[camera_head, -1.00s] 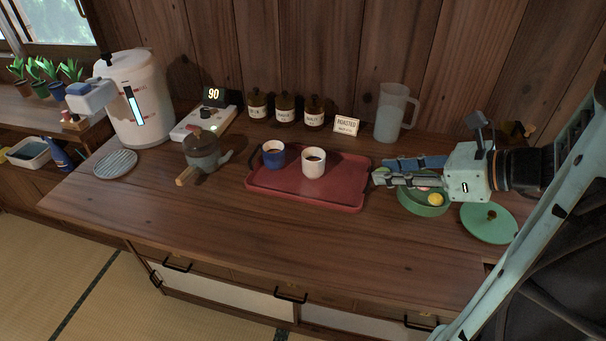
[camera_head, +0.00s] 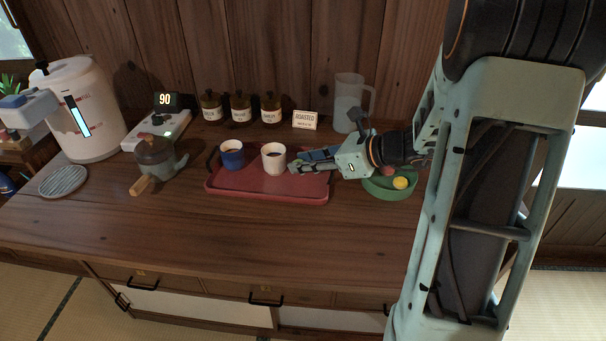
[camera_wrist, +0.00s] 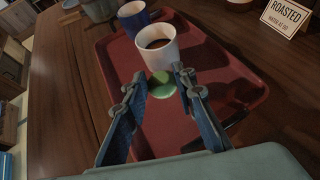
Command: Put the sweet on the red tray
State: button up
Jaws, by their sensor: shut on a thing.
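The red tray (camera_head: 230,186) lies on the wooden counter, with a blue cup (camera_head: 232,155) and a white cup (camera_head: 273,160) on it. My gripper (camera_head: 297,163) is over the right half of the tray, close beside the white cup. In the wrist view my gripper (camera_wrist: 163,79) is shut on a round green sweet (camera_wrist: 160,90), held between its fingertips in front of the white cup (camera_wrist: 157,52). I cannot tell whether the sweet touches the tray.
A green bowl (camera_head: 377,190) holding a yellow sweet (camera_head: 400,183) and a reddish one is right of the tray. A teapot (camera_head: 155,158) is left of it. Jars, a "ROASTED" sign (camera_head: 305,120) and a clear pitcher (camera_head: 348,103) stand behind. The counter front is clear.

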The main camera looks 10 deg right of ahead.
jog(key=shift+w+a+f+b, duration=0.1)
jog(key=shift+f+b, duration=0.1)
jog(key=shift+f, duration=0.7)
jog(key=shift+w+a+f+b, duration=0.1)
jog(key=shift+f+b, duration=0.1)
jog(key=shift+f, duration=0.7)
jog(key=shift+f, duration=0.15)
jog(key=o, duration=0.9)
